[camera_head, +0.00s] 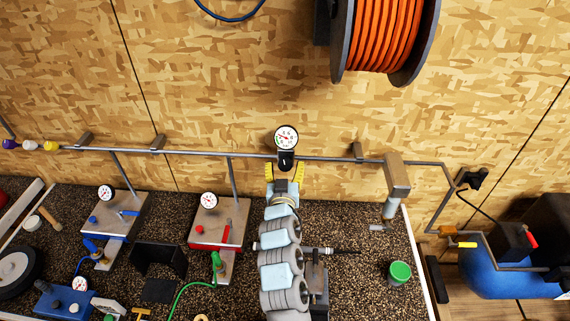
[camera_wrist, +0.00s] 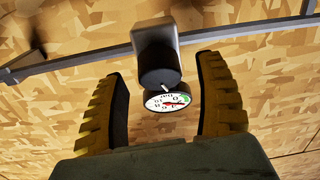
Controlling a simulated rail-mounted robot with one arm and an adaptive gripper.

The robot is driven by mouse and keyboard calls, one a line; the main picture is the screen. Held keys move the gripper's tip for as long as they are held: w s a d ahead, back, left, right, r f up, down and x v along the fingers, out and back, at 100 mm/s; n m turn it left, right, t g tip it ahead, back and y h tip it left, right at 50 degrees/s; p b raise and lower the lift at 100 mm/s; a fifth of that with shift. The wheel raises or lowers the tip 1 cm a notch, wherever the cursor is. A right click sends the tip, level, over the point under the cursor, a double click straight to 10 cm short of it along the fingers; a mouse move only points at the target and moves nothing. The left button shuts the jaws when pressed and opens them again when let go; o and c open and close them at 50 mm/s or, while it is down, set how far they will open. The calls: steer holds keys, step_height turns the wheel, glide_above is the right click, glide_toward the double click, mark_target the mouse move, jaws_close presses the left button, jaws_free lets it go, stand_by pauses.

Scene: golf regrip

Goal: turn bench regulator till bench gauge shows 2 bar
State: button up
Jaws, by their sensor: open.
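The regulator (camera_head: 286,160) hangs on the wall pipe, with a round white gauge (camera_head: 285,137) above it in the head view. In the wrist view, the regulator shows a grey body and a dark round knob (camera_wrist: 160,65). The gauge (camera_wrist: 167,101) shows beside the knob with a red needle and a green mark; its reading is too small to tell surely. My gripper (camera_head: 285,169) is open, its yellow fingers on either side of the knob. In the wrist view, gaps show between the knob and both fingers of my gripper (camera_wrist: 163,92).
The pipe (camera_head: 225,154) runs along the chipboard wall. Left on the bench are a blue-marked panel (camera_head: 125,209) and a red one (camera_head: 222,217), each with a gauge. A green-lidded pot (camera_head: 400,273) stands right. A blue tank (camera_head: 500,270) is beyond the bench's right edge.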

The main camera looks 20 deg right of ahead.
steer(key=shift+w+d+r, duration=0.1)
steer(key=shift+w+d, duration=0.05)
steer(key=shift+w, duration=0.3)
steer(key=shift+s, duration=0.1)
steer(key=c, duration=1.2)
steer(key=shift+n+p, duration=0.4)
steer(key=shift+p, duration=0.5)
steer(key=n+y+p, duration=0.1)
steer(key=n+p, duration=0.1)
steer(key=p, duration=0.1)
steer(key=shift+y+p, duration=0.3)
steer(key=shift+p, duration=0.05)
steer(key=shift+f+n+p, duration=0.2)
steer(key=shift+n+p, duration=0.15)
steer(key=shift+n, duration=0.15)
steer(key=shift+f+y, duration=0.1)
steer(key=shift+y, duration=0.2)
